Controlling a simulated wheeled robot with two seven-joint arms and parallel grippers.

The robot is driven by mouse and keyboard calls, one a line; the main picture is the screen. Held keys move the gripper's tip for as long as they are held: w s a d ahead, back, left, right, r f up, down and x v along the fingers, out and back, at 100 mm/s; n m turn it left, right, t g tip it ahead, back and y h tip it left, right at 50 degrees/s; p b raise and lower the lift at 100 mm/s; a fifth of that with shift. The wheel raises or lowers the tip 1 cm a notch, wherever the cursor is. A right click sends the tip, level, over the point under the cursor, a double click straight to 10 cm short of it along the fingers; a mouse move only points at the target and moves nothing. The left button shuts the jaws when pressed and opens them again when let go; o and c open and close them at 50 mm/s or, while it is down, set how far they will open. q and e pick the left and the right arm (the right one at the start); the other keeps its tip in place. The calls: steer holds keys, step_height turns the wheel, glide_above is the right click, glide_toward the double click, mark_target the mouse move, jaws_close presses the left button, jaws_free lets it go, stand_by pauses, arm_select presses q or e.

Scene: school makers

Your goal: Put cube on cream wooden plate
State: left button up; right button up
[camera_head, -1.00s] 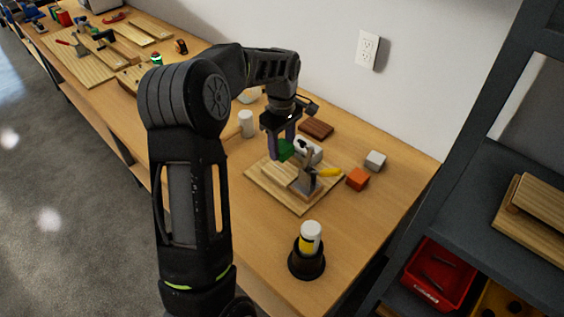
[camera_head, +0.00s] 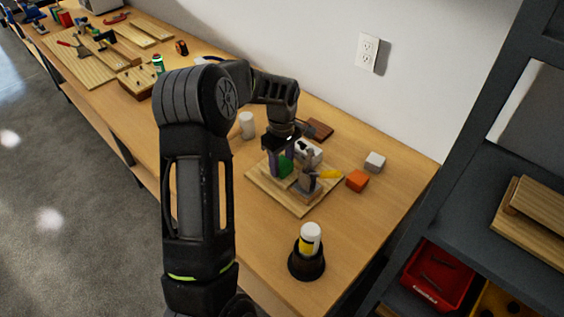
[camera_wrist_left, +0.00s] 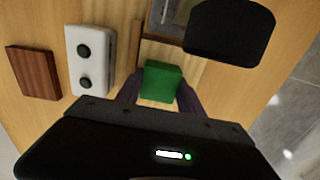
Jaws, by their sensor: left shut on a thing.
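My left gripper (camera_head: 282,170) is shut on a green cube (camera_head: 286,166). In the left wrist view the green cube (camera_wrist_left: 162,82) sits between the two purple fingers. The cream wooden plate (camera_head: 268,187) lies on the workbench, and the gripper holds the cube over its back left part. I cannot tell whether the cube touches the plate. A grey clamp with a yellow handle (camera_head: 328,174) stands on the plate, just right of the cube. My right gripper is not in view.
A white block with black knobs (camera_wrist_left: 90,60) is close beside the cube, with a brown block (camera_wrist_left: 35,72) beyond it. An orange cube (camera_head: 357,181) and a white cube (camera_head: 375,162) lie right of the plate. A black holder with a bottle (camera_head: 307,262) stands in front.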

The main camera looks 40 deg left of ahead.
mark_target(282, 163)
arm_select(q)
steer(key=shift+f, duration=0.15)
steer(key=o, duration=1.3)
steer(key=shift+o, duration=0.2)
step_height(282, 163, up, 12)
steer(key=b, duration=0.1)
steer(key=shift+r, duration=0.2)
